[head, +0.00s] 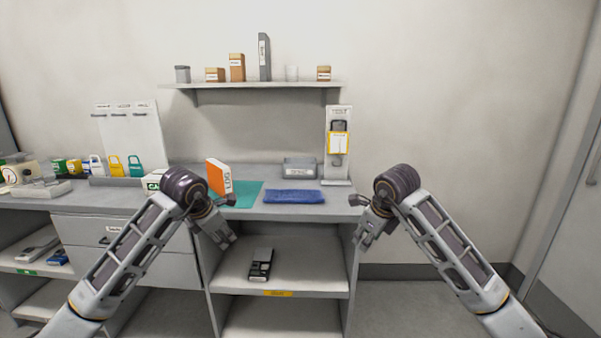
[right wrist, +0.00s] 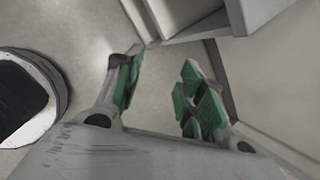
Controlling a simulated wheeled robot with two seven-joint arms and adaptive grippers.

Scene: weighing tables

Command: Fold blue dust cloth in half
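The blue dust cloth (head: 294,196) lies flat on the counter top, near its front edge, in the head view. It looks like a narrow blue strip from here; I cannot tell whether it has any fold. My left gripper (head: 229,240) hangs in front of the counter, to the left of the cloth and below it; its finger opening is too small to judge. My right gripper (head: 362,240) is in front of the counter's right end, apart from the cloth. The right wrist view shows its green-padded fingers (right wrist: 160,95) spread apart with nothing between them.
A dark device (head: 261,264) sits on the shelf below. Floor right of the counter is clear.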

